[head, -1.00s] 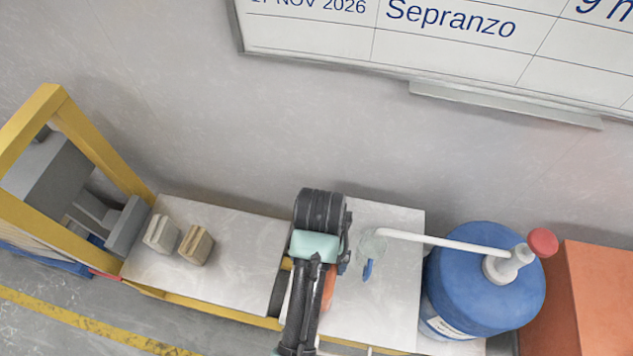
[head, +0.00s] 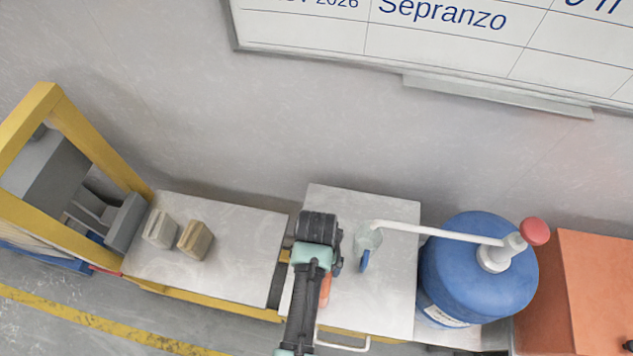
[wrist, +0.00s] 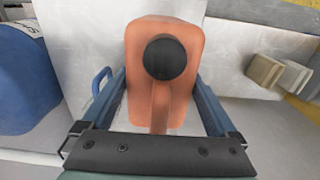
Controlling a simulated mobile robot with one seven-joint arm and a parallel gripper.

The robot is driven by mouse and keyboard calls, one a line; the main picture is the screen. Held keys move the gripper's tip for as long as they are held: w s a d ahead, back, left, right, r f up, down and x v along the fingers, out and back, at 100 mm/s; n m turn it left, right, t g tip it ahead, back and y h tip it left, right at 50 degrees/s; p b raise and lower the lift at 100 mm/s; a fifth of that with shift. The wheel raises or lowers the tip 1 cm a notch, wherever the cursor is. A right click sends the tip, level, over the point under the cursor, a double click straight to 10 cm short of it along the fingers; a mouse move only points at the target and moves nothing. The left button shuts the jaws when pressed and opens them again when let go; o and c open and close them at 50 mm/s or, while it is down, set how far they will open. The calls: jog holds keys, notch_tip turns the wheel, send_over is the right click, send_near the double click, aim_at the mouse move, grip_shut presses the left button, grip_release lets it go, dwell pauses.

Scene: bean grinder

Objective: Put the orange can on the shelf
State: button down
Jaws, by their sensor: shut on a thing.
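The orange can (wrist: 166,100) with a black round cap stands between the two blue fingers of my gripper (wrist: 160,85) in the wrist view. My gripper is shut on it. In the head view my arm and gripper (head: 316,262) hide most of the can, and only a strip of orange (head: 325,290) shows beside them. The can is over the right-hand light grey top (head: 395,290); whether it touches that surface cannot be told. I cannot tell which surface is the shelf.
Two beige blocks (head: 196,241) stand on the left light grey top (head: 235,265). A dark gap separates the tops. A yellow frame (head: 90,140) stands left.

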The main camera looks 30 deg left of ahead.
grip_release()
jog(key=shift+f, duration=0.1)
notch_tip(320, 180, up, 12)
jog(key=shift+r+b, duration=0.2)
jog(key=shift+b, duration=0.2)
